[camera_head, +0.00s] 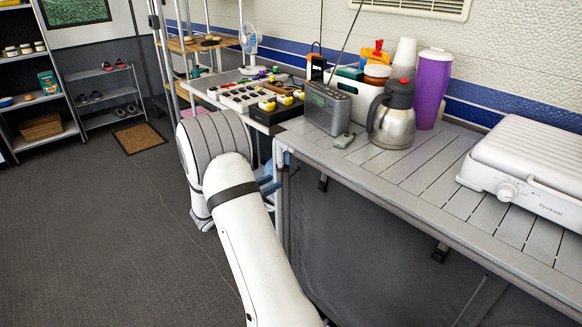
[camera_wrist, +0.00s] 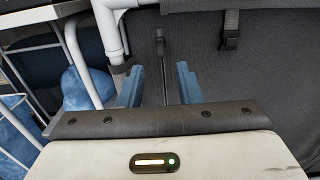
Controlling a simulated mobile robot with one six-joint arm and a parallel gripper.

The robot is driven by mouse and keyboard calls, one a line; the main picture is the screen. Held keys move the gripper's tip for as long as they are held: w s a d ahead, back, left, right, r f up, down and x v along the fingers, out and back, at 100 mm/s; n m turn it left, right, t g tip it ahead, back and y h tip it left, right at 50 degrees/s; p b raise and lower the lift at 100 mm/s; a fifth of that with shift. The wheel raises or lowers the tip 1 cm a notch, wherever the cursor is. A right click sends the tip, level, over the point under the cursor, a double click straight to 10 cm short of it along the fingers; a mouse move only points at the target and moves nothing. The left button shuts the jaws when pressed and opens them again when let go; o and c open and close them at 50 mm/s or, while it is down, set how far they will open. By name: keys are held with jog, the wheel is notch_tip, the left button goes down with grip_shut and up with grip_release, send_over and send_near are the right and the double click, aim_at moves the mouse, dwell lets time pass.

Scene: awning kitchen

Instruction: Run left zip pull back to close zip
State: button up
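The dark grey fabric front (camera_head: 370,235) hangs below the slatted counter. In the wrist view, a narrow zip line (camera_wrist: 164,72) runs along this fabric near a white frame tube. A small dark tab, which looks like the zip pull (camera_wrist: 159,43), lies at the far end of that line. My gripper (camera_wrist: 158,84) is open, with its blue fingers on either side of the zip line and nothing visible between them. The tab lies beyond the fingertips, apart from them. In the head view, my arm hides most of the gripper, and the zip is not distinguishable.
A white frame tube (camera_wrist: 108,28) stands close left of the fingers. A strap buckle (camera_wrist: 230,42) hangs on the fabric at right. A blue bundle (camera_wrist: 88,85) lies at left. The counter (camera_head: 430,165) overhangs the fabric. Open carpet (camera_head: 110,230) lies at left.

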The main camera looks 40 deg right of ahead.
aim_at(292, 172)
jog(key=d, duration=0.2)
jog(key=d+b, duration=0.1)
jog(key=d, duration=0.4)
jog(key=shift+w+d, duration=0.25)
jog(key=shift+w, duration=0.05)
jog(key=shift+c, duration=0.4)
grip_shut()
